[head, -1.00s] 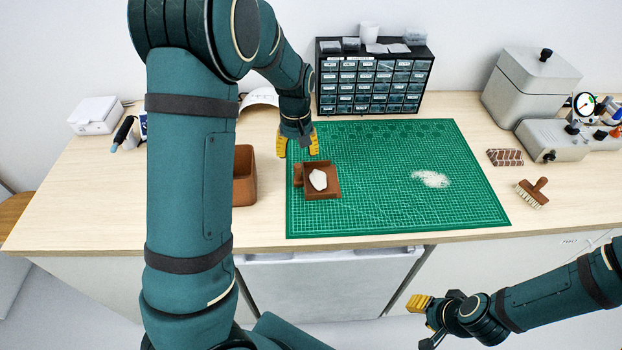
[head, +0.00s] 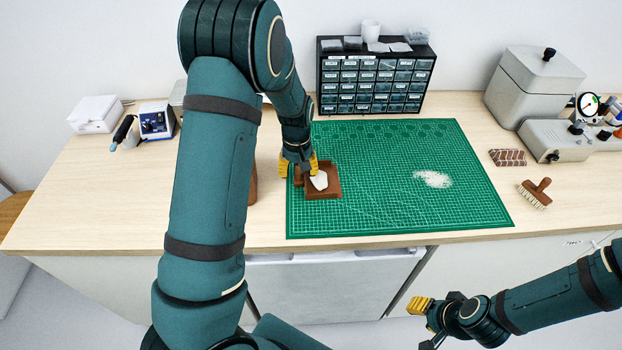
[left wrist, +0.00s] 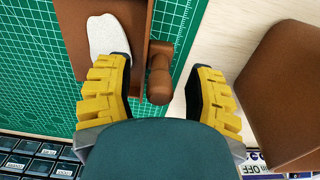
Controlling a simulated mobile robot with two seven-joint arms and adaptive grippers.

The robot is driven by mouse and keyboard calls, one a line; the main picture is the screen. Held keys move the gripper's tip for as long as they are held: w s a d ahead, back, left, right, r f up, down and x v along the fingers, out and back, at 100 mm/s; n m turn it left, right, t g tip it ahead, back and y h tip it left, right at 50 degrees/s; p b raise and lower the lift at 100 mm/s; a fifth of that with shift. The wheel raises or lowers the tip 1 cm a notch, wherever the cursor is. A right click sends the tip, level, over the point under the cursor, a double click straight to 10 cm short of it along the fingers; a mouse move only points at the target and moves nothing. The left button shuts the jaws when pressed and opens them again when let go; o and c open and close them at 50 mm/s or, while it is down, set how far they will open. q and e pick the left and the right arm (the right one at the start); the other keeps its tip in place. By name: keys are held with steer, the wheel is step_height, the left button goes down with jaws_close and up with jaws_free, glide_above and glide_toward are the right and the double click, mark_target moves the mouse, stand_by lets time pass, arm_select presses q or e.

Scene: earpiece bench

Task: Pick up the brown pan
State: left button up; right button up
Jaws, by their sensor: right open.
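The brown pan (head: 328,193) lies on the left part of the green cutting mat and holds a white lump (head: 319,181). The pan's short handle (left wrist: 160,80) shows in the left wrist view between the yellow fingers of my left gripper (left wrist: 165,95). That gripper is open, with a gap on both sides of the handle. In the head view my left gripper (head: 299,167) is low over the pan's handle side and partly hides it. My right gripper (head: 428,320) is open and empty in front of the bench, well away from the pan.
A brown bin (left wrist: 285,90) stands just left of the mat in the head view, mostly behind my left arm. A drawer cabinet (head: 374,80) stands behind the mat (head: 400,200). White powder (head: 433,179) and a brush (head: 535,193) are to the right. The mat's middle is clear.

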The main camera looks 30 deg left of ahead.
arm_select(q)
jaws_close()
steer(key=shift+r, duration=0.1)
